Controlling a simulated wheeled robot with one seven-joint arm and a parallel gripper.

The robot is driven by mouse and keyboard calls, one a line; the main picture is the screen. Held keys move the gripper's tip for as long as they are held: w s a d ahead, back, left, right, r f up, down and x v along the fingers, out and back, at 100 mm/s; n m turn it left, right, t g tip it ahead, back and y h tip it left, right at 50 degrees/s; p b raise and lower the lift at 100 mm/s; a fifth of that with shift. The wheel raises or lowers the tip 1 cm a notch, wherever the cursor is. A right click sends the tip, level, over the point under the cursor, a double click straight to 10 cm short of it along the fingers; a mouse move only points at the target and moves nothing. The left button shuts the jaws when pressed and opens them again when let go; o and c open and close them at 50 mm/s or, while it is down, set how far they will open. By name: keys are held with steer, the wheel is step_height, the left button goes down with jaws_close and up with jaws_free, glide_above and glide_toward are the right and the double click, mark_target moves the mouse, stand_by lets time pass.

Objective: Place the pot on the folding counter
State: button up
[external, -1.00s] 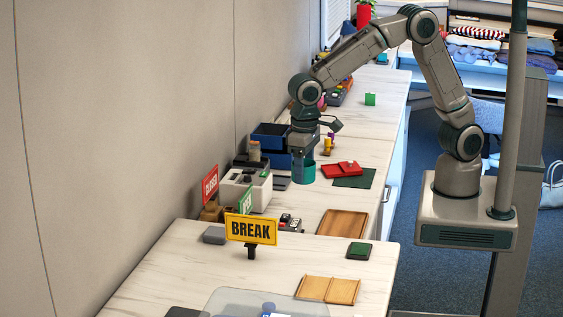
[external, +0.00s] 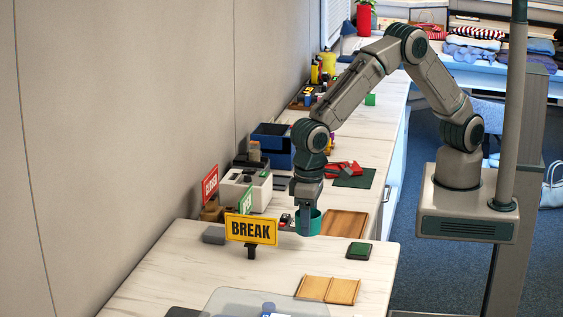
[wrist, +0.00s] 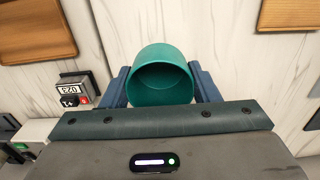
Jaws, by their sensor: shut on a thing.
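The pot (external: 316,222) is a teal, round, open-topped vessel. My gripper (external: 306,222) is shut on it, and the pot hangs upright or nearly so at the far edge of the nearest counter section (external: 200,262), which I take for the folding counter. In the wrist view the pot (wrist: 162,78) sits between the two blue fingers of my gripper (wrist: 162,90), and its inside looks empty. Whether the pot touches any surface cannot be told.
A yellow BREAK sign (external: 251,229) stands left of the pot. A wooden tray (external: 345,223) lies just right of it. A green pad (external: 358,250) and a folded wooden board (external: 328,289) lie on the near section, with bare surface between them and the sign.

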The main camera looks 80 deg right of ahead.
mark_target(308, 250)
steer(key=shift+s+a+f, duration=0.1)
steer(key=shift+a+f, duration=0.25)
steer(key=shift+a, duration=0.05)
steer(key=shift+f+p, duration=0.45)
steer(key=shift+f, duration=1.4)
steer(key=shift+f, duration=0.15)
steer(key=shift+f, duration=0.15)
steer(key=o, duration=1)
step_height(308, 250, up, 13)
steer(key=shift+f+b, duration=0.2)
steer(key=shift+b, duration=0.45)
